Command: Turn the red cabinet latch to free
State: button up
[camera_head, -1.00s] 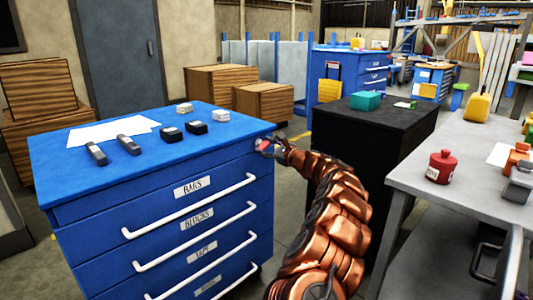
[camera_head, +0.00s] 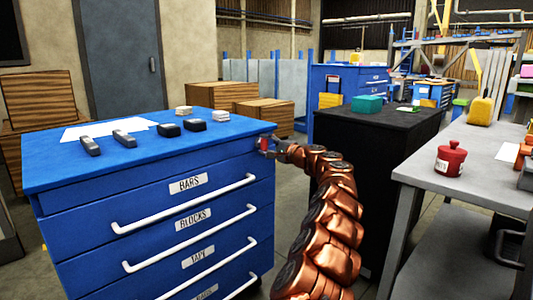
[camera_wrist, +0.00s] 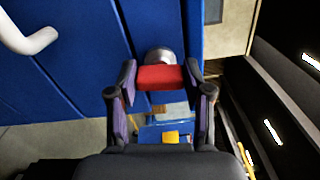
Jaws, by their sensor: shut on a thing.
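The blue cabinet (camera_head: 95,222) stands at the left of the head view, with labelled drawers and white bar handles. The red latch (camera_head: 264,143) is at its upper right front corner. In the wrist view the red latch (camera_wrist: 160,78) lies crosswise on a round metal boss (camera_wrist: 160,56) on the blue face. My gripper (camera_head: 270,147) is at that corner. In the wrist view the fingers of my gripper (camera_wrist: 160,88) are on both ends of the red latch, shut on it. The latch's marked positions cannot be read.
Bars and small blocks (camera_head: 195,125) lie on the cabinet top. A black cabinet (camera_head: 370,135) with a teal box stands behind my arm. A grey bench (camera_head: 470,180) with a red canister (camera_head: 450,158) is at the right. Floor shows between cabinet and bench.

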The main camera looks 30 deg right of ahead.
aim_at(267, 145)
jog(key=shift+f+n+b, duration=0.2)
jog(key=shift+n+b, duration=0.3)
jog(key=shift+n, duration=0.2)
jog(key=shift+r, duration=0.1)
jog(key=o, duration=1.2)
jog(key=shift+c, duration=0.2)
jog(key=shift+r+v, duration=0.2)
jog(key=shift+v, duration=0.85)
jog(key=shift+s+d+f, duration=0.1)
jog(key=shift+s, duration=0.45)
jog(key=v, duration=0.8)
jog(key=shift+s, duration=0.4)
